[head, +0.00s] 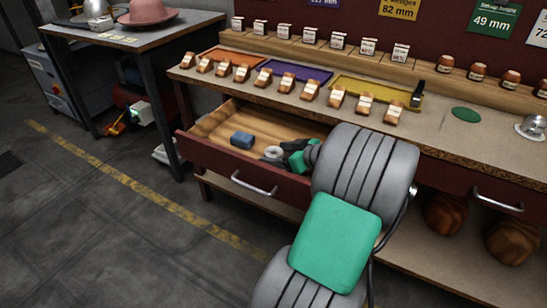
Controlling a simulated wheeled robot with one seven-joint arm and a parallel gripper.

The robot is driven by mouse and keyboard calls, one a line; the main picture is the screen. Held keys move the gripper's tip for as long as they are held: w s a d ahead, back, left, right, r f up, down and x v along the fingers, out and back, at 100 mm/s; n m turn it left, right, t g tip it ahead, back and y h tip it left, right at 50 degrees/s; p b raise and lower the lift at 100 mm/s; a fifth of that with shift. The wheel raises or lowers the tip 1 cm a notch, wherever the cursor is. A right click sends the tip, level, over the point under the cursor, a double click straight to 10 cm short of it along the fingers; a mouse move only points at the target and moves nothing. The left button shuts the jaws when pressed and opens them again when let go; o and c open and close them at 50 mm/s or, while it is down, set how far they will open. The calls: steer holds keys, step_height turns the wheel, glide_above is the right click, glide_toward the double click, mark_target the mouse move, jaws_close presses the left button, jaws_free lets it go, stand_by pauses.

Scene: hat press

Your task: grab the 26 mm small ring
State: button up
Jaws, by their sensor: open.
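A small pale grey ring (273,152) is in the open wooden drawer (218,124), near its front edge. No size marking on it can be read, so I cannot tell whether it is the 26 mm one. My gripper (287,157), green and dark, is over the drawer just right of the ring. It is open, and its fingertips are close to the ring; I cannot tell whether they touch it. My arm hides the right part of the drawer.
A blue block (242,140) lies in the drawer left of the ring. The drawer's dark red front (226,168) and its handle (253,184) stand out from the workbench (295,100). Tagged wooden blocks and coloured trays cover the benchtop. The drawer's left part is clear.

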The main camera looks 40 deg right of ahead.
steer(key=shift+c, duration=0.6)
steer(key=c, duration=1.5)
